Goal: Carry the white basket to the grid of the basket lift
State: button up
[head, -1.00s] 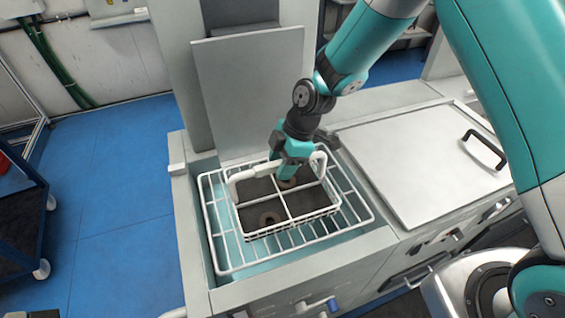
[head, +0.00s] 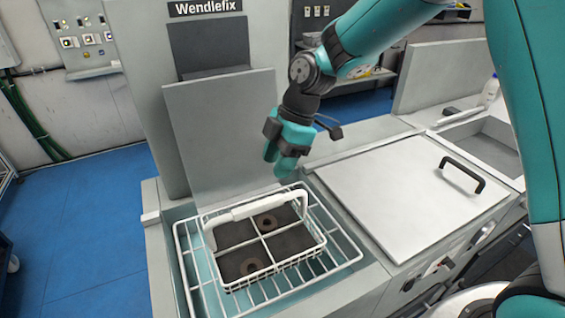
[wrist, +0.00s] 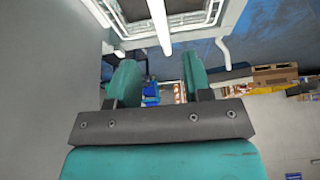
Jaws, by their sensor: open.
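The white basket (head: 268,238) rests on the white wire grid (head: 345,258) of the basket lift, inside the light-blue tank opening. It has a raised white handle (head: 250,209) and dark compartments with two brownish ring-shaped parts in it. My gripper (head: 281,168) is open and empty, above and behind the basket, apart from its handle. In the wrist view the two teal fingers (wrist: 155,78) are spread with nothing between them. The handle (wrist: 158,22) and part of the basket show beyond them at the top.
A grey upright panel (head: 225,130) stands behind the grid. To the right is a closed lid (head: 400,200) with a black handle (head: 463,175), then a sink-like basin (head: 485,150). Blue floor (head: 80,220) lies open at the left.

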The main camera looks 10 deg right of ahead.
jog(key=s+d+r+m, duration=0.1)
jog(key=s+r+m, duration=0.2)
jog(key=s, duration=0.4)
jog(key=s+d+r+m, duration=0.1)
jog(key=s+r+m, duration=0.2)
jog(key=s+m, duration=0.2)
jog(key=s+d+r+m, duration=0.1)
jog(key=s+r+m, duration=0.2)
jog(key=s, duration=0.6)
jog(key=shift+s+d+m+t, duration=0.25)
jog(key=shift+s+m+t, duration=0.15)
jog(key=shift+m, duration=0.7)
